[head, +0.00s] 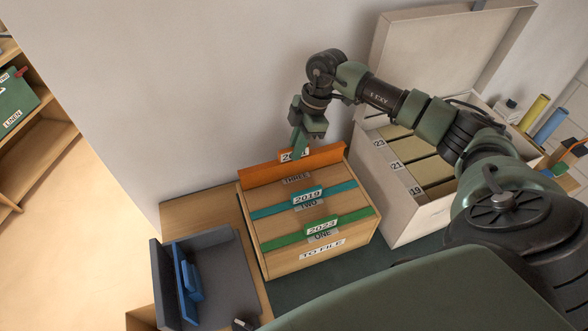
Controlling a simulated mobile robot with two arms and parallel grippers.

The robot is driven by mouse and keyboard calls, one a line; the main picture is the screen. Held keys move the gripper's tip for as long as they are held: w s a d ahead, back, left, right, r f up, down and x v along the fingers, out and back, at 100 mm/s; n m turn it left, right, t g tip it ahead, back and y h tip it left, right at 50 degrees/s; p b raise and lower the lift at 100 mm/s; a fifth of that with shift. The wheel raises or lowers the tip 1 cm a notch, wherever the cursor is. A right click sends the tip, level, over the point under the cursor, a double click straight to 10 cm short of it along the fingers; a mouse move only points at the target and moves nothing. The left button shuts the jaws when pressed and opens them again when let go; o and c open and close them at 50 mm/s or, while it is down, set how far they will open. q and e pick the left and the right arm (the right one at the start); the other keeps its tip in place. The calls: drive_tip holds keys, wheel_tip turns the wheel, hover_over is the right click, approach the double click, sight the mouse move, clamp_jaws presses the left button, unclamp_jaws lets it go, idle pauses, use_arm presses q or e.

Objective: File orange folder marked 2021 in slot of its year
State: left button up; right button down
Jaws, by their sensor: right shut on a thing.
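The orange folder (262,172) stands at the back of the wooden TO FILE box (311,262). Its white tab is partly covered by my gripper, so the year is only partly readable. My right gripper (299,150) reaches down from above and is shut on the orange folder at its tab. The white storage box (414,224) with its lid open stands to the right. It has tan dividers labelled 23, 21 (396,166) and 19, from back to front. My arm hides part of this box. My left gripper is not in view.
A teal folder (262,211) tabbed 2019 and a green folder (280,240) tabbed 2023 are also in the wooden box. A grey holder (229,262) with a blue object (187,282) stands at left. The raised lid (428,42) leans behind.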

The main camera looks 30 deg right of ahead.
drive_tip(key=shift+r+p, duration=3.05)
drive_tip(key=shift+r, duration=2.25)
